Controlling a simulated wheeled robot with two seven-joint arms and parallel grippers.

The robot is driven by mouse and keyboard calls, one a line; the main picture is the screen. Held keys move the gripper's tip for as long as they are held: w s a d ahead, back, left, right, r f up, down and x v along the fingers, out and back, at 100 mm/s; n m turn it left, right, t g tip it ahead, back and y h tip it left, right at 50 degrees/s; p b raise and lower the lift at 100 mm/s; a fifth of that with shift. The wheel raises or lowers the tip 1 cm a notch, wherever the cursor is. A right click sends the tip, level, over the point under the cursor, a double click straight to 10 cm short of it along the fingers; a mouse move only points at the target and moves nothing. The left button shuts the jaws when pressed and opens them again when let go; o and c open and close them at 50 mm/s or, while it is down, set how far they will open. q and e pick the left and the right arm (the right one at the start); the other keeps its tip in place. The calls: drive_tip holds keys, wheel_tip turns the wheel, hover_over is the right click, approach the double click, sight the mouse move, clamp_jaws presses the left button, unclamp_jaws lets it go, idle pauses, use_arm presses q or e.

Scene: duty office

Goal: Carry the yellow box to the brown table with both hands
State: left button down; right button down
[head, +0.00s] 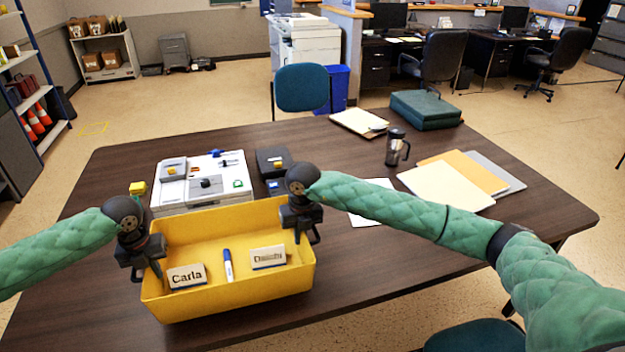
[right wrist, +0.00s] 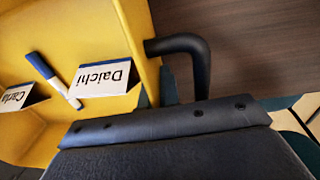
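The yellow box (head: 240,290) is upright over the front left of the brown table (head: 380,255). I cannot tell whether it rests on the top. It holds a Carla name card (head: 187,276), a Daichi name card (head: 268,258) and a blue-and-white marker (head: 228,265). My left gripper (head: 146,262) is at the box's left side and appears shut on its black handle. My right gripper (head: 300,222) is at the right side. In the right wrist view, a black handle (right wrist: 190,48) juts from the box wall and runs behind my gripper; the fingertips are mostly hidden.
A white tray (head: 205,203) of small items and a black device (head: 273,161) are just behind the box. The table's front right is bare. Chairs (head: 301,88) flank the table.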

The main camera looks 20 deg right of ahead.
sight(159, 281)
use_arm(q)
drive_tip(key=shift+a+f, duration=0.15)
drive_tip(key=shift+a, duration=0.1)
use_arm(e)
drive_tip(key=shift+d+f, duration=0.2)
